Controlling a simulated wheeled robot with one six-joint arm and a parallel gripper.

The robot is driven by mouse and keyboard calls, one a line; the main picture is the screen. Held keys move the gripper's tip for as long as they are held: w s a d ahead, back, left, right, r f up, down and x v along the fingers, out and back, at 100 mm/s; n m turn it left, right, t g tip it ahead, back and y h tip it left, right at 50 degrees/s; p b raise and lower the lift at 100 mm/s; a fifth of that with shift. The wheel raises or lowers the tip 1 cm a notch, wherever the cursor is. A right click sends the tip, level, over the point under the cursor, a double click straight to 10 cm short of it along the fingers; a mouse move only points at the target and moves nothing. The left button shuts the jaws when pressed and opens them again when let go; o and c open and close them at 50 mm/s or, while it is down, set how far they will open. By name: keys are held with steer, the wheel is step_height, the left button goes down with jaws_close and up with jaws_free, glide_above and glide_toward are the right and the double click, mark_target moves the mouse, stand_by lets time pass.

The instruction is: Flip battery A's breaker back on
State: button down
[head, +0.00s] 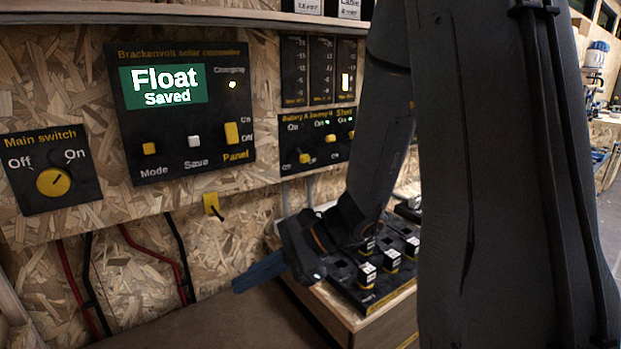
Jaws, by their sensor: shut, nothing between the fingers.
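The small black breaker panel (316,150) is on the wooden wall right of the solar controller, with a heading that seems to begin "Battery A". Its leftmost yellow lever (304,157) sits low, on the Off side, and no lit lamp shows above it. The middle lever (331,138) sits higher, near On, with a green light above. The right end of the panel is close to my arm, and its lever is hard to make out. My gripper (240,286) is shut and empty, below and left of the breaker panel, apart from it. Its blue fingers point left.
The solar controller (180,178) reads "Float Saved". The main switch (53,181) knob points toward On. A yellow piece (212,204) hangs below the controller. My arm hides the right side.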

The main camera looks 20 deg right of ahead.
mark_target(301, 155)
steer(key=w+d+r+m+t+b, duration=0.1)
steer(key=w+d+r+m+t, duration=0.1)
steer(key=w+d+m+t, duration=0.55)
steer(key=w+d+r+m+t+h+b, duration=0.1)
steer(key=w+d+m+t+h, duration=0.3)
steer(key=d, duration=0.5)
steer(key=w+d+r+m+t+h, duration=0.1)
steer(key=w+d+m+t+h, duration=0.2)
steer(key=w+d, duration=0.4)
steer(key=d+m+t, duration=0.1)
steer(key=d+m, duration=0.1)
steer(key=shift+d+r+h+b, duration=0.2)
steer(key=shift+d+h+b, duration=0.15)
steer(key=shift+d+h, duration=0.05)
steer(key=w+a+r+p, duration=0.1)
steer(key=w+r, duration=0.3)
steer(key=w, duration=0.4)
steer(key=shift+a+r+p, duration=0.3)
steer(key=shift+p, duration=0.45)
steer(key=shift+d, duration=0.1)
